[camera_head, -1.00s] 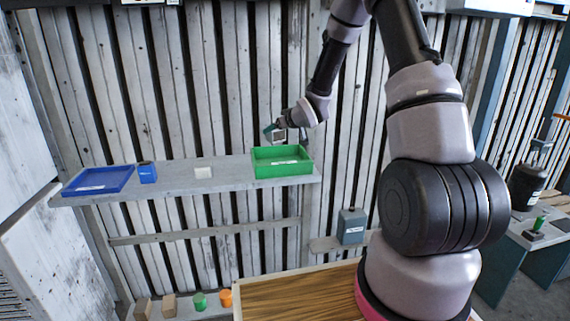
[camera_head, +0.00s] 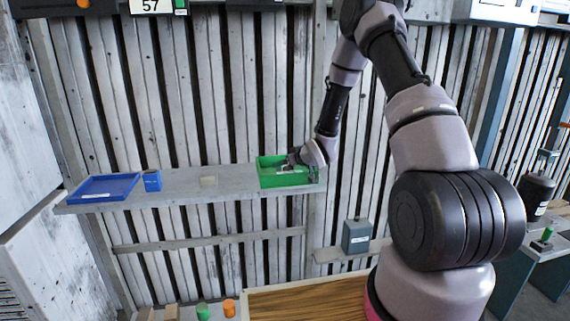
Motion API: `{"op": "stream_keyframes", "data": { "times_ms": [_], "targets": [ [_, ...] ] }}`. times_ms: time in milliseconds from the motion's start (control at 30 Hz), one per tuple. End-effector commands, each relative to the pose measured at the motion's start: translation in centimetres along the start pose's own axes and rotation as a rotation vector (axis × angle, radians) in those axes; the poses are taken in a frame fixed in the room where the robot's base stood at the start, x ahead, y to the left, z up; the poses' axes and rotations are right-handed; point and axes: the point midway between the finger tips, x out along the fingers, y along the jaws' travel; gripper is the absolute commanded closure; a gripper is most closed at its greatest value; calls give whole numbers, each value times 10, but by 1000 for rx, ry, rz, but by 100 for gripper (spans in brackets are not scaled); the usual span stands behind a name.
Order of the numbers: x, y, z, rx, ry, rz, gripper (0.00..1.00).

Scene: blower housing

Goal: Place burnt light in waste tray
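A green tray (camera_head: 268,183) with a pale label stands at the right end of the wall shelf. A blue tray (camera_head: 104,188) with a label lies at the shelf's left end. I cannot read either label, so which one is the waste tray is not clear. My gripper (camera_head: 286,168) reaches down into the green tray from the right. Its fingers are small and partly hidden by the tray, so I cannot tell whether they are open or shut. No burnt light can be made out; anything inside the green tray or in the fingers is too small to tell.
A grey box (camera_head: 356,236) sits on a lower ledge. Green (camera_head: 203,311) and orange (camera_head: 229,308) cylinders stand near a wooden table (camera_head: 300,303).

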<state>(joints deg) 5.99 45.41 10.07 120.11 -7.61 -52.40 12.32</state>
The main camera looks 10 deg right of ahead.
Motion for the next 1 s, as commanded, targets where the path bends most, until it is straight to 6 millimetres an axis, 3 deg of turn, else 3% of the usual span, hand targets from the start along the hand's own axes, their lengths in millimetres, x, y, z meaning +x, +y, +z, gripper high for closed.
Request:
{"op": "stream_keyframes", "data": {
  "times_ms": [67,100,133,467,1000],
  "targets": [
    [1,0,2,0,0,0,85],
    [1,0,2,0,0,0,10],
    [1,0,2,0,0,0,0],
    [-2,0,-1,1,0,1,0],
    [-104,1,-1,1,0,2,0]
  ]
}}
